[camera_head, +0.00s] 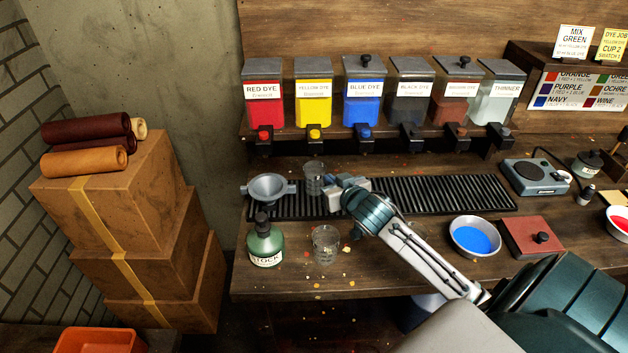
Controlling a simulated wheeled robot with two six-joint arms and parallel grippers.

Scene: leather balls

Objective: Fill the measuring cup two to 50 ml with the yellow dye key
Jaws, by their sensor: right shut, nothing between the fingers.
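The yellow dye dispenser (313,107) stands on the shelf in the row of dispensers, with its yellow key (314,134) at the front below it. One clear measuring cup (313,174) stands on the black grate below that key and looks empty. Another clear cup (325,247) stands on the table in front of the grate. I cannot read which cup is number two. My right gripper (330,188) is shut and empty, just right of the cup on the grate; I cannot tell whether it touches it. My left gripper is not in view.
A grey funnel (269,187) and a green stock bottle (264,244) stand left of the cups. Right of my forearm are a blue-filled bowl (475,238), a red box (532,237) and a scale (536,176). The grate's right half (450,192) is clear.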

